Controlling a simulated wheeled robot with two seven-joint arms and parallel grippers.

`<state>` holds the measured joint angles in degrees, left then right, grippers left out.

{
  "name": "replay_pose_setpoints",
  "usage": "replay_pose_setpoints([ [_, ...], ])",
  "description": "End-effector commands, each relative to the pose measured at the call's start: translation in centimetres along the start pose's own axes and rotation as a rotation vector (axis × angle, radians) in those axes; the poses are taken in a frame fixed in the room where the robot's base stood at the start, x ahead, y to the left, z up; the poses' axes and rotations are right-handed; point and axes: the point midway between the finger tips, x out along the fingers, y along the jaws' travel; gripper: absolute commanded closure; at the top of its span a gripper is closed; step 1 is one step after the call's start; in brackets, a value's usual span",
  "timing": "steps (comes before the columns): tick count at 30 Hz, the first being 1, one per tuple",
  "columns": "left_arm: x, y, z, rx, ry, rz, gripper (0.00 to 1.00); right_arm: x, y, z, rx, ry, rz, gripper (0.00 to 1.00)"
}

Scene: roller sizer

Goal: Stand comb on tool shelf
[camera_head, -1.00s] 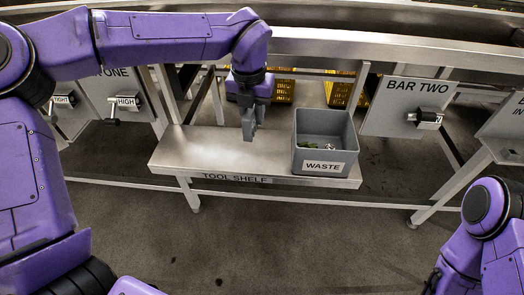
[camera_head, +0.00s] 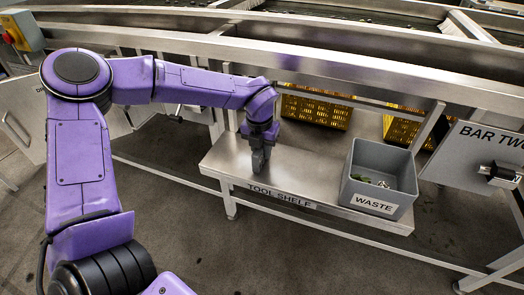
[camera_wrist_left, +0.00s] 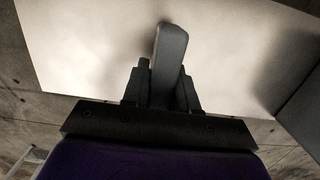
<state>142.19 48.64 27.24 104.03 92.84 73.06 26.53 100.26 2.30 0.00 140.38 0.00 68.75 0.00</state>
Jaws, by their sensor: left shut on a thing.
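My left gripper (camera_head: 262,143) points down over the tool shelf (camera_head: 226,160), a bare metal shelf with its name on the front edge. It is shut on the comb (camera_wrist_left: 170,50), which shows in the left wrist view as a dark grey, round-ended bar between the fingers (camera_wrist_left: 160,92). In the head view the comb (camera_head: 258,163) is a small grey piece under the fingers, close above or touching the shelf; I cannot tell which. Its teeth cannot be made out. My right gripper is out of view.
A grey bin marked WASTE (camera_head: 376,206), with small green and pale bits inside, stands on the shelf's right end. Yellow crates (camera_head: 316,110) sit behind the shelf. A panel marked BAR TWO (camera_head: 475,160) is at the right. The shelf between gripper and bin is clear.

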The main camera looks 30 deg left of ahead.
Motion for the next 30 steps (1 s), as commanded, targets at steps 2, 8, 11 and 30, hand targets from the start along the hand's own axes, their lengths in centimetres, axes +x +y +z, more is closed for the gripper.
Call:
replay_pose_setpoints([
  [2,0.5,0.0,-0.1,0.001,-0.001,0.0,1.0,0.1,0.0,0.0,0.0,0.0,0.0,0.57],
  [8,0.5,-0.1,0.0,0.0,-0.002,0.0,1.0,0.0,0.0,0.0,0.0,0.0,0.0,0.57],
  [11,0.8,-0.1,-0.1,0.0,-0.002,0.0,1.0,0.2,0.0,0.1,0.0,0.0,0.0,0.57],
  [30,-4.0,-0.1,0.1,-0.001,-0.007,-0.002,0.47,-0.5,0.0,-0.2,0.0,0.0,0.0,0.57],
])
